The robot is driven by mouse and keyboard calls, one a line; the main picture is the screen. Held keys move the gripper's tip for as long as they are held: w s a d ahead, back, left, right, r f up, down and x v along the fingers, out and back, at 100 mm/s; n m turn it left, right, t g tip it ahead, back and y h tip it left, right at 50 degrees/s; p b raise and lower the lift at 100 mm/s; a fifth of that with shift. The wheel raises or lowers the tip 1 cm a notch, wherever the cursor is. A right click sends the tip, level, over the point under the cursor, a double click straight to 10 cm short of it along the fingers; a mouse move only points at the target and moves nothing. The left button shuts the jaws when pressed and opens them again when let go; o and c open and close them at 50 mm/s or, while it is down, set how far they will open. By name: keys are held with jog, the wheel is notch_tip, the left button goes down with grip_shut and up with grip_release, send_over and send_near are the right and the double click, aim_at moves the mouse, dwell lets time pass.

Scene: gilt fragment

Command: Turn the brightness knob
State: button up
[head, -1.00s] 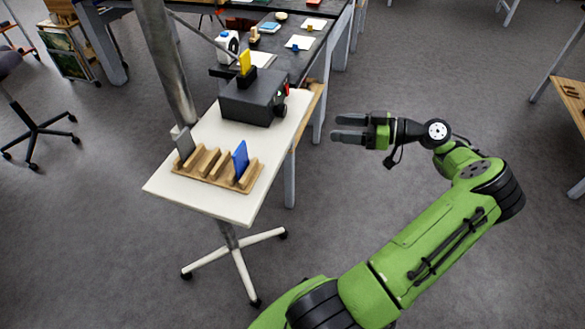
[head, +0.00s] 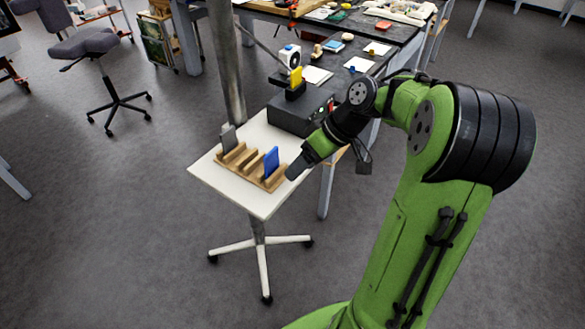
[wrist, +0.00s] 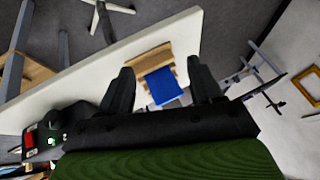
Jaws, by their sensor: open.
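In the wrist view the box's control face (wrist: 42,134) shows at lower left, with a red part and a small green light. A dark rounded shape (wrist: 76,116) beside it may be the brightness knob, but I cannot be sure; in the head view my arm hides that side. My gripper (head: 298,167) is open, pointing down beside the rack's right end. Its fingers (wrist: 162,90) appear either side of the blue card, apart from it.
A wooden slotted rack (head: 246,166) holds a blue card (head: 271,162) and a grey card (head: 228,138). A cluttered dark workbench (head: 385,62) stands behind. Floor in front is clear.

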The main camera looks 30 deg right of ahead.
jog(key=s+a+r+m+h+p, duration=0.1)
jog(key=s+a+r+h, duration=0.1)
jog(key=s+a+r, duration=0.2)
jog(key=shift+a+g+h, duration=0.3)
jog(key=shift+a+h, duration=0.1)
jog(key=shift+a, duration=0.6)
jog(key=s+a+r+m+t+h+p, duration=0.1)
jog(key=s+a+r+p, duration=0.1)
jog(key=s, duration=0.5)
jog(key=s+a+r+m+t+h+p, duration=0.1)
jog(key=s+a+r+m+p, duration=0.1)
jog(key=s+r, duration=0.2)
jog(key=s, duration=0.3)
jog(key=shift+s+r+t+h, duration=0.15)
jog(key=shift+s+t+h, duration=0.15)
jog(key=shift+t, duration=0.1)
